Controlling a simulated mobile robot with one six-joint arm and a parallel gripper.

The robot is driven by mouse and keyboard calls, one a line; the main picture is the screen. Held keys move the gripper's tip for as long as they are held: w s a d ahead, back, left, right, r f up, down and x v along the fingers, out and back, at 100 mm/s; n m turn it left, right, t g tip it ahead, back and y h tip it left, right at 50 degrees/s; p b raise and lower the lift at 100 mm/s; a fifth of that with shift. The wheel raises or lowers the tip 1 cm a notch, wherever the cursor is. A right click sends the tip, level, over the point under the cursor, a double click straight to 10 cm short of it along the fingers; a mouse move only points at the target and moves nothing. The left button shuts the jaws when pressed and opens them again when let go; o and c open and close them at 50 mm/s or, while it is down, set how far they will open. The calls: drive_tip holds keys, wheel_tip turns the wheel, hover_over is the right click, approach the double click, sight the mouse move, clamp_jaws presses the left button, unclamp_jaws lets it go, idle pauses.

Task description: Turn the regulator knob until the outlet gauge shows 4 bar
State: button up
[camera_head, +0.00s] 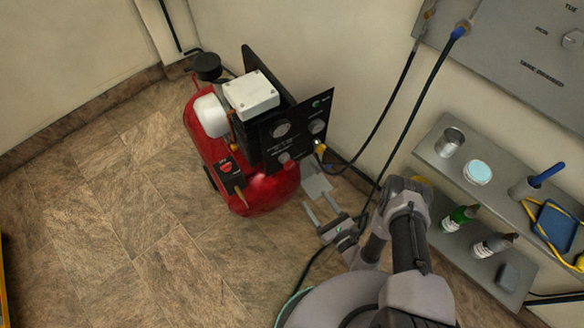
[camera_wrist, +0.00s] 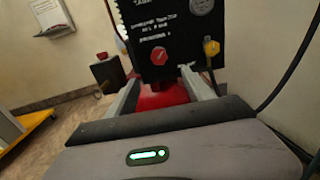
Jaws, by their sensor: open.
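The red regulator knob (camera_head: 284,158) sits low on the black panel (camera_head: 300,113) of the red compressor. It also shows in the wrist view (camera_wrist: 158,56), upper middle, between the lines of my two fingers. Two round gauges, one left (camera_head: 281,129) and one right (camera_head: 317,126), sit above it; which is the outlet gauge and what they read is too small to tell. One gauge (camera_wrist: 201,5) is cut off at the wrist view's top edge. My gripper (camera_head: 317,202) is open and empty, in front of and below the panel, apart from the knob.
A yellow fitting (camera_wrist: 211,48) with a dark hose is right of the knob. Hoses run up to a grey wall board (camera_head: 520,45). Grey shelves (camera_head: 425,152) with cans and bottles stand at right. The tiled floor (camera_head: 110,220) at left is clear.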

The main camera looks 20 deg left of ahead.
sight(290, 167)
drive_tip(key=b+x, duration=0.6)
drive_tip(key=x, duration=0.9)
drive_tip(key=shift+s+a+f, duration=0.1)
drive_tip(key=shift+s, duration=0.05)
drive_tip(key=shift+w+a, duration=0.3)
clamp_jaws()
